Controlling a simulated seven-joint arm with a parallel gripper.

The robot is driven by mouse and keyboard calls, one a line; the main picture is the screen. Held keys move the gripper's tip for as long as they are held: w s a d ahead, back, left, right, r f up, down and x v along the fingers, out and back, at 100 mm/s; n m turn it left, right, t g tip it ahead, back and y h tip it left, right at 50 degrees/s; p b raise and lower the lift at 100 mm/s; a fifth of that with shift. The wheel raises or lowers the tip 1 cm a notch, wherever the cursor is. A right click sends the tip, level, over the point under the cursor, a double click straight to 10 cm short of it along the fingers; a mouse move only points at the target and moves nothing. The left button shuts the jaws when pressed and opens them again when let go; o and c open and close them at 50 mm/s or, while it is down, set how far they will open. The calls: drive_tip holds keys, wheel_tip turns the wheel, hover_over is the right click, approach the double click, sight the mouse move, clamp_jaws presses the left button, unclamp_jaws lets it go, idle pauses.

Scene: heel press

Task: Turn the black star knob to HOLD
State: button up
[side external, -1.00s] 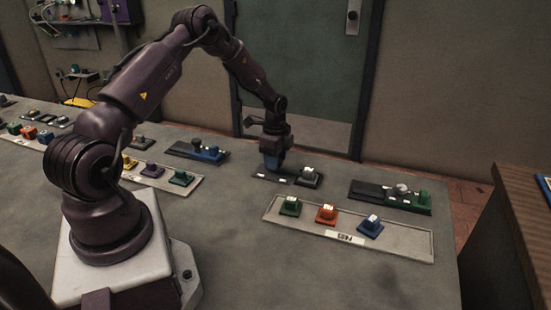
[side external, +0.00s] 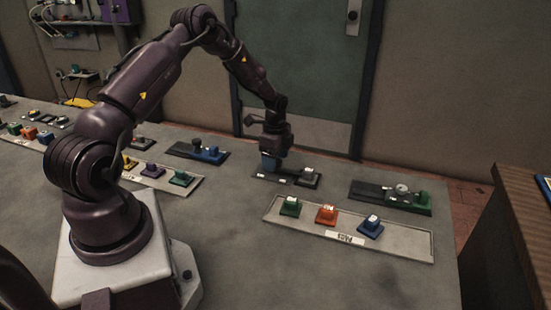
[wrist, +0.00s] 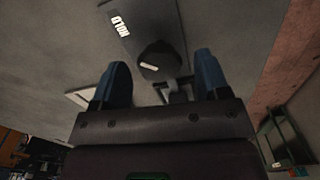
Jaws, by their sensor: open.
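The black star knob (wrist: 157,61) shows in the wrist view as a dark round shape with a white mark on top. It sits on a dark plate beside a white HOLD label (wrist: 118,23). My gripper (wrist: 162,78) is open, with one blue finger on each side of the view and the knob beyond and between the tips. I cannot tell whether either finger touches it. In the side view my gripper (side external: 269,163) points down over the left part of the dark plate (side external: 273,179), and the knob is not clearly distinguishable there.
A dark block with a light top (side external: 308,176) stands at the plate's right end. A pale tray (side external: 403,247) with green, orange and blue blocks lies in front. Another dark panel (side external: 370,190) is to the right, and one with a blue block (side external: 211,154) is behind left.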

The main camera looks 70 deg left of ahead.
wheel_tip(320, 180, up, 13)
drive_tip(key=shift+f, duration=0.15)
idle(0.7)
drive_tip(key=s+d+r+n+t, duration=0.2)
drive_tip(key=s+d+r+n, duration=0.3)
drive_tip(key=s+d+r, duration=0.4)
drive_tip(key=s+d+r+n+t, duration=0.3)
drive_tip(key=s+d+r+n, duration=0.2)
drive_tip(key=s+d+r, duration=0.5)
drive_tip(key=shift+s+d+t, duration=0.3)
drive_tip(key=shift+s+d, duration=0.6)
drive_tip(key=shift+d, duration=2.3)
drive_tip(key=shift+r, duration=0.1)
